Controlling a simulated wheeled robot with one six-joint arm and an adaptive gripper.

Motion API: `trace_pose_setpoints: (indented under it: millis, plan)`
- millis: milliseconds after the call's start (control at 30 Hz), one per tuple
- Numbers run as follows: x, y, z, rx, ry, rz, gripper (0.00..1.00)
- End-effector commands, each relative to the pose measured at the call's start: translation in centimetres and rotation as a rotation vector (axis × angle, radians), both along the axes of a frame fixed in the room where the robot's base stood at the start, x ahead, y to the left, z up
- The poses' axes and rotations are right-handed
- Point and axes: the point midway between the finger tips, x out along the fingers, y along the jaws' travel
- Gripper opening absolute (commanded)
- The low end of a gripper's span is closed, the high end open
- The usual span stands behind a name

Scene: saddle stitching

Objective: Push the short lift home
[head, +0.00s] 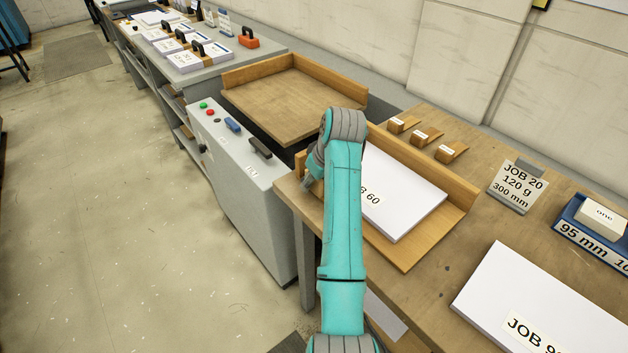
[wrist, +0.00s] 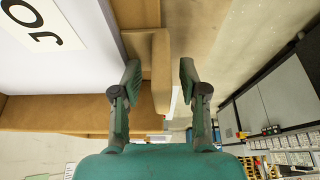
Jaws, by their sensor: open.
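My arm hides the lift's left part. In the wrist view, the lift (wrist: 85,75) fills the upper left. My gripper (wrist: 158,68) is open, with a tan wooden piece (wrist: 161,70) between its fingers in the picture; I cannot tell if they touch it. In the head view, my gripper is mostly hidden behind my arm, near the tray's left end.
A second paper stack (head: 545,300) lies at the front right. A grey machine (head: 235,160) and a walled wooden platform (head: 285,100) are to the left.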

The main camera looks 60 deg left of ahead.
Motion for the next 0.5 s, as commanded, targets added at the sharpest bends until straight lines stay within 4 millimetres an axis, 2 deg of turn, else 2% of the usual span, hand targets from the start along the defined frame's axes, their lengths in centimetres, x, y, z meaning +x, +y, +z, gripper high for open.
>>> trace_pose_setpoints:
  millis: [133,267,500]
  plan:
    - [0.1,-0.2,0.4,0.000,-0.001,-0.001,0.44]
    - [0.2,-0.7,1.8,0.001,-0.002,-0.001,0.44]
    - [0.4,-2.5,6.2,0.002,-0.002,-0.002,0.44]
